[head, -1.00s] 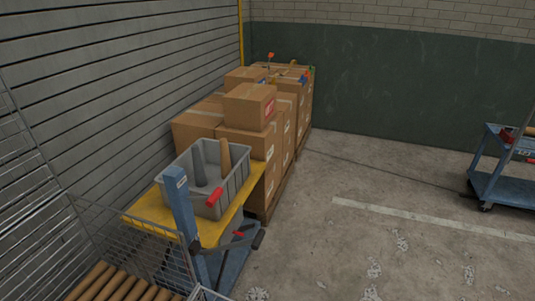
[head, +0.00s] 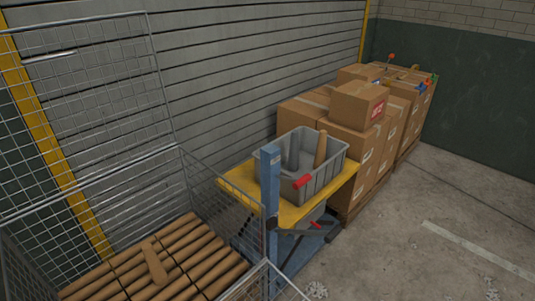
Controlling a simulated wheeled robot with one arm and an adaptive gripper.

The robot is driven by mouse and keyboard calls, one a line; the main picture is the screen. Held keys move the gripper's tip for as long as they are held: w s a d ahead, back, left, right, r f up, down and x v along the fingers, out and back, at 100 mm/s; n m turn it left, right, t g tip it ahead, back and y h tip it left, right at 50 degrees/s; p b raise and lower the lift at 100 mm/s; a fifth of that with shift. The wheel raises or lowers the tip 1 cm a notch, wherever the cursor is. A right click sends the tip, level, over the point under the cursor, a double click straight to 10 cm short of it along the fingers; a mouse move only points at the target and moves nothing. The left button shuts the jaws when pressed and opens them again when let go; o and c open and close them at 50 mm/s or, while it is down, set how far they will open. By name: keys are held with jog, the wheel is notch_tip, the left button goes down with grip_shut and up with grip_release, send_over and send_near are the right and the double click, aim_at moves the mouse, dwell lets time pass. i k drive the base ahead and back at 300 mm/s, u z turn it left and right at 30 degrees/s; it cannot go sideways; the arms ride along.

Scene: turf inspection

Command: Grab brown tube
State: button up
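A brown tube (head: 321,149) stands upright in a grey bin (head: 322,180), leaning on its inside near the back right. A dark grey tube (head: 294,152) stands beside it in the same bin. Several more brown tubes (head: 190,262) lie side by side in a wire mesh cage at the lower left. One short brown tube (head: 154,264) lies across the top of them. My gripper is not in view.
The bin rests on a yellow platform (head: 236,180) of a blue lift cart with a post (head: 270,190) and red handle. Mesh panels (head: 90,110) surround the cage. Stacked cardboard boxes (head: 357,103) stand behind.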

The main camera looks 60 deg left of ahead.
aim_at(320, 152)
jog(key=u, duration=1.1)
jog(key=i, duration=3.85)
jog(key=u, duration=4.8)
